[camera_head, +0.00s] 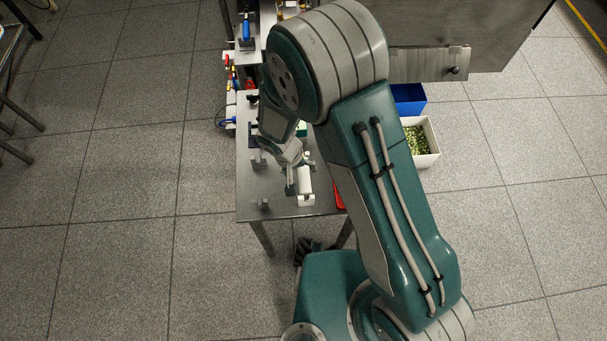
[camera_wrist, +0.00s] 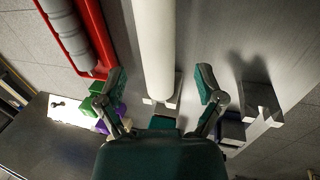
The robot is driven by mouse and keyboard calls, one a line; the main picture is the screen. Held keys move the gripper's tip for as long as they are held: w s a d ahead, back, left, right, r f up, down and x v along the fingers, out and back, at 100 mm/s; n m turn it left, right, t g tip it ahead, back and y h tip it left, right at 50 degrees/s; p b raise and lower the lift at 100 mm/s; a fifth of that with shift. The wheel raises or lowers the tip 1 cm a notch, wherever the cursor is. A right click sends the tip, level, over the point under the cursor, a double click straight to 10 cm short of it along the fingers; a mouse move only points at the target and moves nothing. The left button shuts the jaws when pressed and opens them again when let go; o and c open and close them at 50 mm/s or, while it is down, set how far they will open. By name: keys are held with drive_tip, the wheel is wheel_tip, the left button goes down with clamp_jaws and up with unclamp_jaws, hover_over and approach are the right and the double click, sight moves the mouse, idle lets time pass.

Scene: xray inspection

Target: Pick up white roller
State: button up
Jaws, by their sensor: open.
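The white roller (camera_wrist: 154,45) runs from the top edge to near the middle of the wrist view. Its near end is by a small pale support (camera_wrist: 173,98). My gripper (camera_wrist: 161,82) is open and empty, one finger on each side of the roller's line. A gap shows between each finger and the roller; the height above it is hard to judge. In the head view, my gripper (camera_head: 298,180) is over the front of the metal table (camera_head: 250,205). The roller (camera_head: 306,184) shows there just beside the gripper, partly hidden by it.
A red frame (camera_wrist: 92,30) with a grey cylinder lies left of the roller. A metal block support (camera_wrist: 262,104) stands right of it. Green and purple pieces (camera_wrist: 110,108) sit near the left finger. A white bin (camera_head: 432,150) and a blue bin (camera_head: 408,97) stand right of the table.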

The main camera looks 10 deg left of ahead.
drive_tip(key=shift+x, duration=1.35)
clamp_jaws()
drive_tip(key=shift+r, duration=0.1)
